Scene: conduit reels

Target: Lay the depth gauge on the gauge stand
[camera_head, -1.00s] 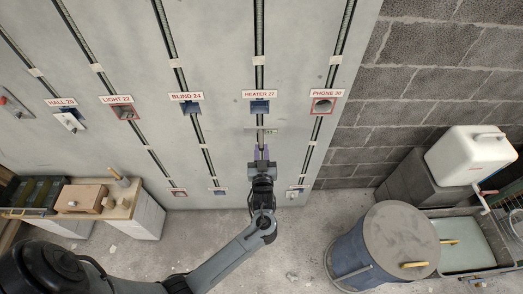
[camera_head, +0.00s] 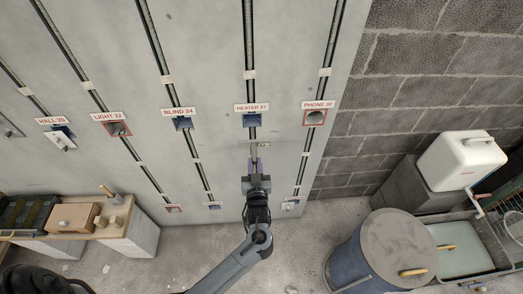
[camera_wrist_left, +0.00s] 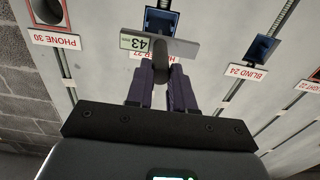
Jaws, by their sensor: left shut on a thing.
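My left gripper (camera_head: 256,166) is shut on the depth gauge (camera_head: 263,145), in front of the wall just below the HEATER 27 box. In the left wrist view the gauge is a grey crossbar (camera_wrist_left: 184,49) with a dark rounded middle and a small display (camera_wrist_left: 134,42) reading 43. The purple-grey fingers (camera_wrist_left: 160,80) close on its lower part, which they mostly hide. The gauge covers part of the HEATER 27 label. I cannot pick out the gauge stand for certain in either view. My right gripper is not in view.
Wall boxes labelled BLIND 24 (camera_head: 183,124) and PHONE 30 (camera_head: 315,117) flank HEATER 27 (camera_head: 252,120). A bench (camera_head: 128,231) at left holds a wooden box (camera_head: 73,217) and a dark green case. A blue drum (camera_head: 365,258) and a white canister (camera_head: 461,160) stand at right.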

